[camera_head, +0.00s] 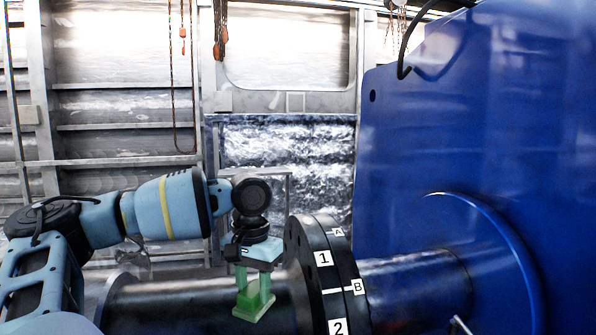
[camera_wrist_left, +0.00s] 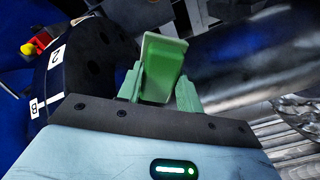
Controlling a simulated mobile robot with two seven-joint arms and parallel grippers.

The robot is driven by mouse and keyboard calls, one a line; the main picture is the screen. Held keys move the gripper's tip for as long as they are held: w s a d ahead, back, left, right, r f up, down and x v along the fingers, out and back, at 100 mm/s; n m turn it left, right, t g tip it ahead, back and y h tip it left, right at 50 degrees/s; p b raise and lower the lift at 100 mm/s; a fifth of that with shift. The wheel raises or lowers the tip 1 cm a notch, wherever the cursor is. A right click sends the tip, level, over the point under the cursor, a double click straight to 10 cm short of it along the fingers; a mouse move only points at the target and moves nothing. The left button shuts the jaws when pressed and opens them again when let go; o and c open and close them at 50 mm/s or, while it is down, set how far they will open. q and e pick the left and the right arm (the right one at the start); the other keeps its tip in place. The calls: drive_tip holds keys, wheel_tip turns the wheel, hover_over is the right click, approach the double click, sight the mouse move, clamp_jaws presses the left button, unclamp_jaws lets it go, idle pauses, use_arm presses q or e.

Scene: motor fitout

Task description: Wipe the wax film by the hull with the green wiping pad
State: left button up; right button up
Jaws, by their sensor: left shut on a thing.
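The green wiping pad (camera_head: 252,305) is held by my left gripper (camera_head: 255,284), which points down over the dark shaft (camera_head: 190,302) to the left of the coupling flange. In the left wrist view the pad (camera_wrist_left: 164,66) sits between the two pale green fingers of the left gripper (camera_wrist_left: 158,90), tilted a little. In the head view the pad's lower end overlaps the shaft; I cannot tell whether it touches. I cannot make out the wax film; gloss on the shaft could be only reflection. My right gripper is not in view.
The black flange pair (camera_head: 318,275), labelled 1, 2, A and B, stands just right of the left gripper. The large blue motor housing (camera_head: 480,130) fills the right. A ribbed metal wall (camera_head: 120,110) with hanging chains is behind. A small red and yellow thing (camera_wrist_left: 37,44) shows in the wrist view.

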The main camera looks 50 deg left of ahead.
use_arm(q)
drive_tip(key=shift+s+a+r, duration=0.15)
drive_tip(key=shift+a+r, duration=0.3)
drive_tip(key=shift+a, duration=0.2)
drive_tip(key=shift+s+a+r, duration=0.1)
drive_tip(key=shift+a+r, duration=0.3)
drive_tip(key=shift+a, duration=0.2)
drive_tip(key=shift+a+r, duration=0.1)
drive_tip(key=shift+r, duration=0.05)
drive_tip(key=shift+a+r, duration=0.15)
